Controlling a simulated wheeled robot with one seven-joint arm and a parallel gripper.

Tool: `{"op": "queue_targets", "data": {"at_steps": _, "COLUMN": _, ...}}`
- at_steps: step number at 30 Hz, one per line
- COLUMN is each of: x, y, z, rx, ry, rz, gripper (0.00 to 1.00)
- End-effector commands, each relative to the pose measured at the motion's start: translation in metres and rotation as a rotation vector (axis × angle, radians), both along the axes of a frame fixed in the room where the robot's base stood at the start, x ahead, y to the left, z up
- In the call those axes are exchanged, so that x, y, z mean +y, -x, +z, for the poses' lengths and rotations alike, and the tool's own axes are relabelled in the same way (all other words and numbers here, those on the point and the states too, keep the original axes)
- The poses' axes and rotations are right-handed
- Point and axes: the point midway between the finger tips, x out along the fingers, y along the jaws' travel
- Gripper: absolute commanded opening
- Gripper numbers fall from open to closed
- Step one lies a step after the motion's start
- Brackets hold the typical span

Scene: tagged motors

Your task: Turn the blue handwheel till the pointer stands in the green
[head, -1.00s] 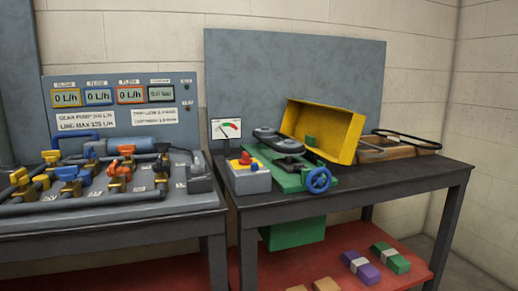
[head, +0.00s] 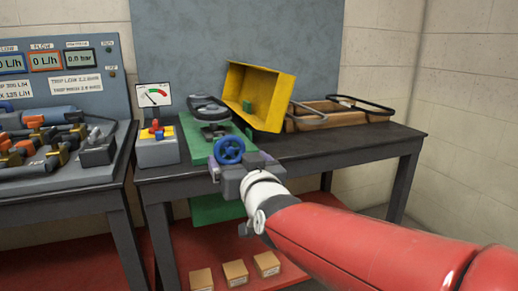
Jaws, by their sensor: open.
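The blue handwheel (head: 229,150) is on the near end of a green machine base (head: 198,148) on the dark bench. My gripper (head: 239,164) is open, just in front of and below the wheel in the picture, its fingers spread to either side. I cannot tell whether they touch the wheel. The white dial gauge (head: 154,96) stands behind a small control box, with green and red marks on its face. Its pointer is too small to read.
A control box (head: 156,148) with red and blue knobs stands left of the machine. An open yellow cover (head: 261,93) rises behind the wheel, and a wooden tray (head: 340,115) lies to the right. The bench (head: 370,142) is clear at front right.

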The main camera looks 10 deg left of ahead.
Motion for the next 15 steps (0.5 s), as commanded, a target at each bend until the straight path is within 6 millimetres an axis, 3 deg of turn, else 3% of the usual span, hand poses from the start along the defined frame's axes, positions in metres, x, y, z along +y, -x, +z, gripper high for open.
{"op": "queue_targets", "data": {"at_steps": 9, "x": 0.025, "y": -0.042, "z": -0.001, "rx": 0.002, "ry": 0.003, "rz": 0.0, "gripper": 0.91}}
{"op": "queue_targets", "data": {"at_steps": 15, "x": 0.035, "y": -0.059, "z": 0.0, "rx": 0.002, "ry": 0.002, "rz": -0.002, "gripper": 0.91}}
